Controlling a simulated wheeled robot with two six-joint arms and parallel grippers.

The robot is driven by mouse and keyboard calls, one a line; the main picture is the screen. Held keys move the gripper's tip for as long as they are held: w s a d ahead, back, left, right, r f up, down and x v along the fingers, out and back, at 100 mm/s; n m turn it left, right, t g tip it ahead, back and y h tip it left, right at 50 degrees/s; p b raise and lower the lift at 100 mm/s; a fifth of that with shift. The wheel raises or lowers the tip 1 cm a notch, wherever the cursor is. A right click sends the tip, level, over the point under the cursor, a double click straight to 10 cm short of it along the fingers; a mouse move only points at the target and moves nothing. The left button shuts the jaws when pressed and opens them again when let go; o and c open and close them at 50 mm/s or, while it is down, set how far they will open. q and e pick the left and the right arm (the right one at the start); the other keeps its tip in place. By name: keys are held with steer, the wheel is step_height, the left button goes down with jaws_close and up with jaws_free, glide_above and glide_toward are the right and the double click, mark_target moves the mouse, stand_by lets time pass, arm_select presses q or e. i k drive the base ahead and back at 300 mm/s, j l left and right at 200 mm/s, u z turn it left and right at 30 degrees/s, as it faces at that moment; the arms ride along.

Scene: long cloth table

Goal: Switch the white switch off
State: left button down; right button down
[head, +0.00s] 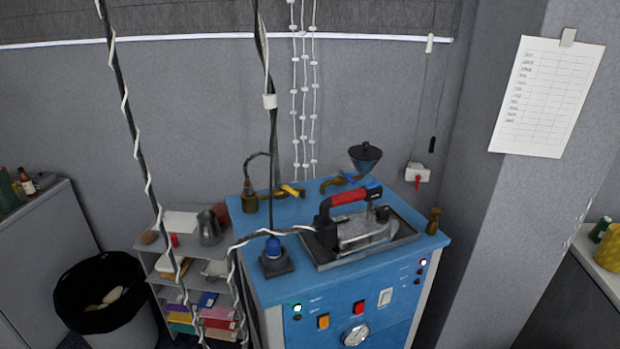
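A white switch (385,298) sits on the front panel of a blue machine (330,298), right of a red button (358,306) and an orange-yellow button (323,321). Its on or off position is too small to tell. Neither of my grippers is in view.
An iron with a red handle (350,196) rests in a metal tray (408,238) on the machine. Cords hang from above at the left. A black-lined bin (72,293) and a shelf (151,246) stand left.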

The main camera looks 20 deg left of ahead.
mark_target(386, 297)
steer(key=i+l, duration=0.15)
steer(key=i, duration=0.25)
steer(key=i+l+u, duration=0.15)
steer(key=i, duration=0.3)
steer(key=i+l, duration=0.15)
steer(key=i, duration=0.25)
steer(key=u, duration=0.05)
